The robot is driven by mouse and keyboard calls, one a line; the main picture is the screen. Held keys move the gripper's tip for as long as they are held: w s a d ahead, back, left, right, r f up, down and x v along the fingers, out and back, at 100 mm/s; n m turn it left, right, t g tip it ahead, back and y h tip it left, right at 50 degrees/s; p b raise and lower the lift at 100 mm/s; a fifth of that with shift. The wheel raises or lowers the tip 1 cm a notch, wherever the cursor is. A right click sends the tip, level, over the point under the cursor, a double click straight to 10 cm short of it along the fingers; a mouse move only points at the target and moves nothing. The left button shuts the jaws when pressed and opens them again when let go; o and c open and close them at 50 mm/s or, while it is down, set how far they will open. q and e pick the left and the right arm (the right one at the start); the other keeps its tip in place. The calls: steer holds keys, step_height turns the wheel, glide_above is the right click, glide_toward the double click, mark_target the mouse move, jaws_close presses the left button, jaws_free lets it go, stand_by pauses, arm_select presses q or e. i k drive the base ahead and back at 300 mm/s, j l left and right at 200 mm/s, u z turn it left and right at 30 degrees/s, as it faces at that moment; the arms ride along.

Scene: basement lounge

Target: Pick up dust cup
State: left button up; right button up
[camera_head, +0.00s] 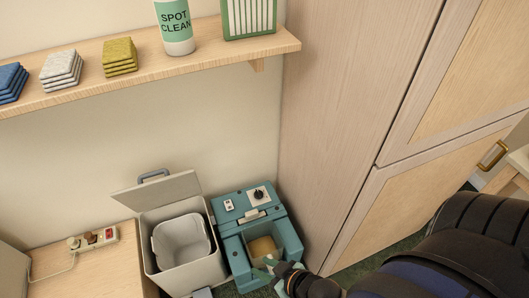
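A teal boxy machine (229,245) with a dial and a small switch on top stands low beside the tall cabinet. A tan, cup-like thing (263,246) sits in the machine's front recess; it may be the dust cup, but I cannot tell for sure. My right gripper (272,267) reaches in from the lower right, at the front edge of that recess. It is small and partly merged with the teal front, so I cannot tell whether its fingers are open or touch anything. My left gripper is not in view.
A pale bin (160,260) with its lid raised and a liner (182,241) inside stands left of the machine. A power strip (92,240) lies on a low wooden surface (80,275). A tall cabinet (325,110) bounds the right.

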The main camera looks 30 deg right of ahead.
mark_target(260, 240)
steer(key=k+z, duration=0.1)
steer(key=z, duration=0.35)
steer(key=k+l+z, duration=0.1)
steer(key=z, duration=0.35)
